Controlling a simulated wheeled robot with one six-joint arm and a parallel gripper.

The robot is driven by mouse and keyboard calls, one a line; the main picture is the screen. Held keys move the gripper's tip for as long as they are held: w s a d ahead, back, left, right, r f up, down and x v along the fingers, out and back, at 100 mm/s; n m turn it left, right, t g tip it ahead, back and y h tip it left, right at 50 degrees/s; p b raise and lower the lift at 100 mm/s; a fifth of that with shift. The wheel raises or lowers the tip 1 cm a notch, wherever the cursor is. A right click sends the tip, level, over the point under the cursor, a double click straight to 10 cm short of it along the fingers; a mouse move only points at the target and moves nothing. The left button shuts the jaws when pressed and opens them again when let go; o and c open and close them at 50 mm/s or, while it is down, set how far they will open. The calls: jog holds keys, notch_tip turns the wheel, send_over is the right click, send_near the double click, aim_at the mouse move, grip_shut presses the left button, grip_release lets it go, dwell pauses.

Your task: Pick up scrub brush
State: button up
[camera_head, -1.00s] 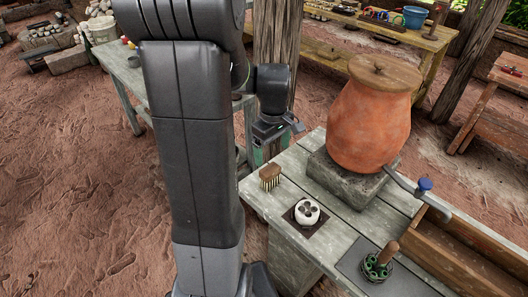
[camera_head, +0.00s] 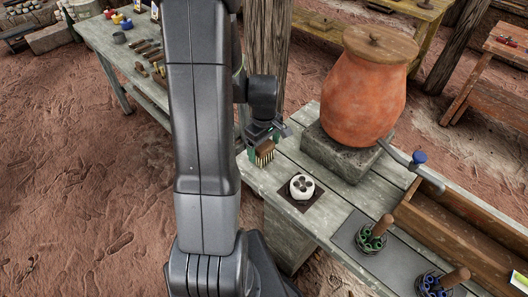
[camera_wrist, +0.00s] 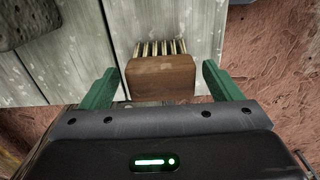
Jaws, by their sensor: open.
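The scrub brush (camera_head: 265,150) has a brown wooden block and pale bristles. It lies near the left end of the grey plank table (camera_head: 330,219). In the wrist view the brush (camera_wrist: 162,76) sits between the two green fingers, with its bristles pointing away from the gripper. My gripper (camera_wrist: 161,88) is open, one finger to each side of the block, with a gap visible on both sides. In the head view my gripper (camera_head: 262,137) is right at the brush and hides part of it.
A white holder with dark holes (camera_head: 302,187) stands on a dark square close to the brush. A lidded clay jar (camera_head: 365,90) stands on a stone block (camera_head: 341,153) behind. A wooden trough (camera_head: 460,235) and green-tipped tool holder (camera_head: 371,238) are at the right.

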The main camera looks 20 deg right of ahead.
aim_at(264, 145)
jog(key=shift+f, duration=1.55)
jog(key=c, duration=1.1)
jog(key=shift+c, duration=0.2)
jog(key=shift+r, duration=0.1)
notch_tip(264, 145, up, 10)
jog(key=shift+f, duration=0.1)
